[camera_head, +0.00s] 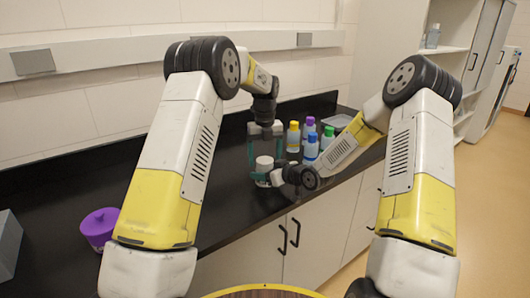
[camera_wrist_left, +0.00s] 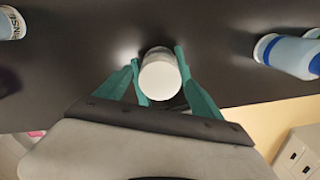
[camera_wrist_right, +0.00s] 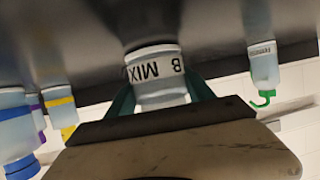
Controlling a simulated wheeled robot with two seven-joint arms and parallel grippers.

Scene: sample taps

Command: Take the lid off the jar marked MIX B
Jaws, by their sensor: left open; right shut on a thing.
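My right gripper (camera_wrist_right: 160,95) is shut on the jar's body from the side. My left gripper (camera_wrist_left: 157,62) points down over the jar, open, with its green fingers on either side of the lid. I cannot tell whether the fingers touch the lid. The lid looks seated on the jar.
Several bottles with yellow (camera_head: 293,137), purple and blue caps (camera_head: 311,149) stand close to the right of the jar. A purple container (camera_head: 98,226) and a grey box (camera_head: 8,243) are at the left.

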